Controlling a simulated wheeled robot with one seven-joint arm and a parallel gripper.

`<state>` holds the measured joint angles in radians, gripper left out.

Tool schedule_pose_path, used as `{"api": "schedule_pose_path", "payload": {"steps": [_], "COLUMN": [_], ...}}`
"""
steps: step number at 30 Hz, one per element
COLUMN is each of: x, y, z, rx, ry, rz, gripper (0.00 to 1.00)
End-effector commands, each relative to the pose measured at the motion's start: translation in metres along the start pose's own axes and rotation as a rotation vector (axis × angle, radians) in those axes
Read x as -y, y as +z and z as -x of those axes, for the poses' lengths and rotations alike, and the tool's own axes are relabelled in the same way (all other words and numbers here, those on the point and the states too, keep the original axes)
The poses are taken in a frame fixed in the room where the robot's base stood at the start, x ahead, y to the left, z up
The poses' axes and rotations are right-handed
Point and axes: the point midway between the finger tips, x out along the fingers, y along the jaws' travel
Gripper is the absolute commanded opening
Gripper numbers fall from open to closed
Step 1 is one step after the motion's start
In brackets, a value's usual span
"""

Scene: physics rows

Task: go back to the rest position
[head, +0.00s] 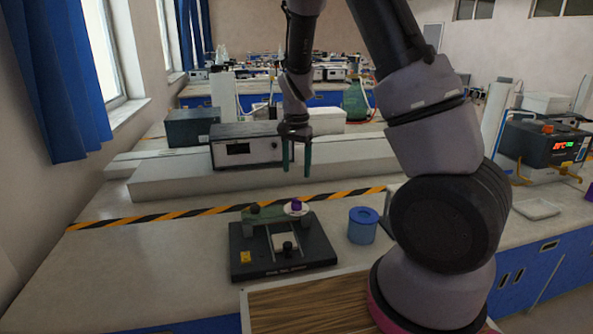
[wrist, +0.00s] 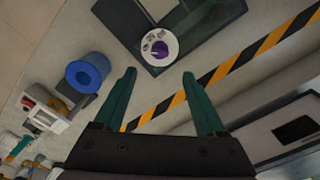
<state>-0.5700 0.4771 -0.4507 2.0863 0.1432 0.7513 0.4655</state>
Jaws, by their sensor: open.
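My gripper (head: 296,174) hangs open and empty above the bench in the head view, its two green fingers pointing down. It is in front of the grey instrument box and above and behind the black device. In the wrist view the open fingers (wrist: 162,82) spread apart with nothing between them. The black device (head: 240,262) sits on the bench below, with a white disc (head: 291,212) and a small purple piece (head: 297,203) on it. The white disc (wrist: 151,47) and purple piece (wrist: 160,48) also show in the wrist view, beyond the fingertips.
A striped tape line (head: 220,208) crosses the bench. An instrument box (head: 246,147) stands on a raised ledge behind. A unit with a lit display (head: 545,143) is at the right. The bench left of the device is clear.

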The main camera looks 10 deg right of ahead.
Motion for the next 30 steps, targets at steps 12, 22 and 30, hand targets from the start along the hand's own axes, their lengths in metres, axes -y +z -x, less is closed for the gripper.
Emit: {"api": "schedule_pose_path", "payload": {"steps": [12, 22, 30], "x": [-0.019, -0.086, -0.151], "y": [0.007, 0.04, 0.082], "z": [0.071, 0.194, 0.257], "rx": [0.016, -0.073, -0.256], "ry": [-0.139, -0.369, -0.473], "rz": [0.043, 0.183, 0.309], "gripper": [0.73, 0.73, 0.73]}}
